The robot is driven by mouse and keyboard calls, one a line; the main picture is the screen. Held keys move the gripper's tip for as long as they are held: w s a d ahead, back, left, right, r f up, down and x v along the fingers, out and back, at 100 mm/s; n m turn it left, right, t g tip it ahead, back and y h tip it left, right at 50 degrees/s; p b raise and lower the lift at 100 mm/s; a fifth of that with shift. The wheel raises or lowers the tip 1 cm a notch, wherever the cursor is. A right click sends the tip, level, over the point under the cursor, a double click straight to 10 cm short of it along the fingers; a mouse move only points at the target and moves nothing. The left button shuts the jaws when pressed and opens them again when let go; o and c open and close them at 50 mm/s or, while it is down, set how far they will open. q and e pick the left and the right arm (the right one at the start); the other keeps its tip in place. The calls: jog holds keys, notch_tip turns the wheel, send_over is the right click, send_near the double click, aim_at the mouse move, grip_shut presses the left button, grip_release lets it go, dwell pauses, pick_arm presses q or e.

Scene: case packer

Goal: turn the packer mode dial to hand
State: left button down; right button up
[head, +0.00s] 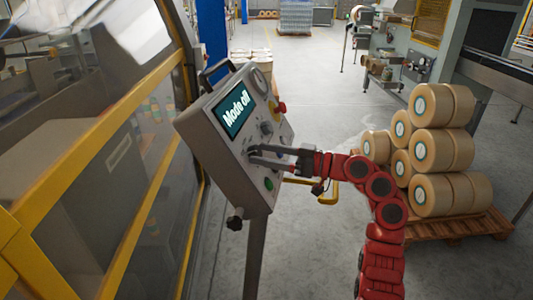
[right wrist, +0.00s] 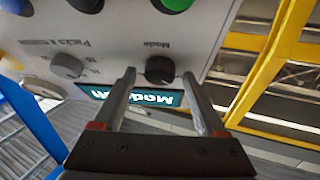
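The grey control panel (head: 215,142) stands tilted on a post, with a screen (head: 236,115) reading "Mode off". In the right wrist view, which is upside down, the black mode dial (right wrist: 160,70) sits beside the label "Mode". My right gripper (head: 250,155) is at the panel face in the head view, and it hides most of the dial there. In the wrist view, the right gripper (right wrist: 158,76) has its fingers apart, one on each side of the dial. I see a gap between fingers and dial. My left gripper is not in view.
A second dial (right wrist: 67,66), labelled for packs, sits beside the mode dial. A green button (head: 268,184) and a red stop button (head: 280,108) are on the panel. A yellow-framed machine guard (head: 95,160) stands left. Tape rolls (head: 432,150) on a pallet stand right.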

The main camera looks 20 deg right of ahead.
grip_shut()
jog(key=shift+m, duration=0.4)
jog(key=m+h+p, duration=0.1)
jog(key=m+t+h+p, duration=0.1)
jog(key=m, duration=0.1)
jog(key=shift+s+a+r+t, duration=0.1)
jog(key=shift+s+r+t, duration=0.1)
jog(key=shift+t, duration=0.1)
jog(key=m+h+p, duration=0.1)
jog(key=m, duration=0.1)
jog(key=m+p, duration=0.1)
jog(key=shift+a+r+m+t+h+p, duration=0.15)
jog(key=shift+r+m+t+h+p, duration=0.05)
jog(key=shift+m+t+h+p, duration=0.2)
jog(key=m+h+p, duration=0.1)
jog(key=m+p, duration=0.1)
jog(key=shift+s+a+m, duration=0.1)
jog(key=shift+m, duration=0.2)
jog(key=shift+f+m+h+p, duration=0.15)
jog(key=shift+m+h+p, duration=0.55)
jog(key=shift+m+p, duration=0.35)
jog(key=shift+f, duration=0.1)
